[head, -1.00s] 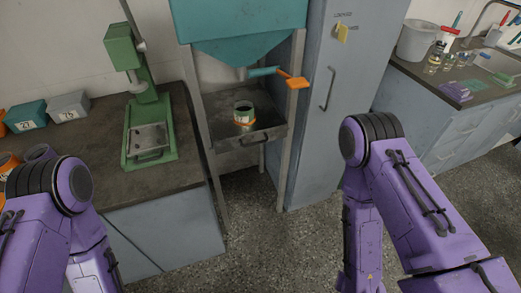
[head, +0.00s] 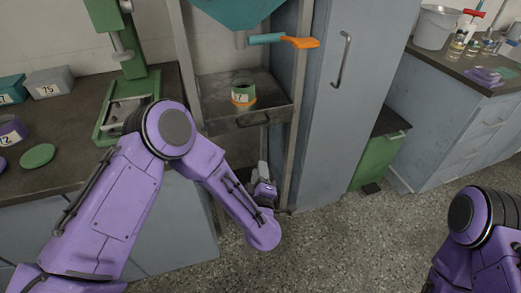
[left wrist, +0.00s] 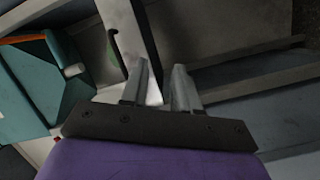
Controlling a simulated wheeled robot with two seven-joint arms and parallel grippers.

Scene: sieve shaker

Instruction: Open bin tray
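The grey bin tray (head: 278,110) sits in the metal frame under the teal hopper. Its front has a dark handle (head: 254,120). A green cup with an orange band and a label (head: 243,94) stands in the tray. My left gripper (head: 264,172) is below and slightly right of the handle, in front of the stand and apart from the tray. In the left wrist view its two grey fingers (left wrist: 163,85) are apart, with nothing seen held between them. My right gripper is outside the views; only part of that arm shows at lower right.
The teal hopper (head: 240,12) has an orange-ended lever (head: 300,42) above the tray. A bench with a green press (head: 125,60) stands left. A tall grey cabinet (head: 355,90) stands right. The floor (head: 335,245) in front is clear.

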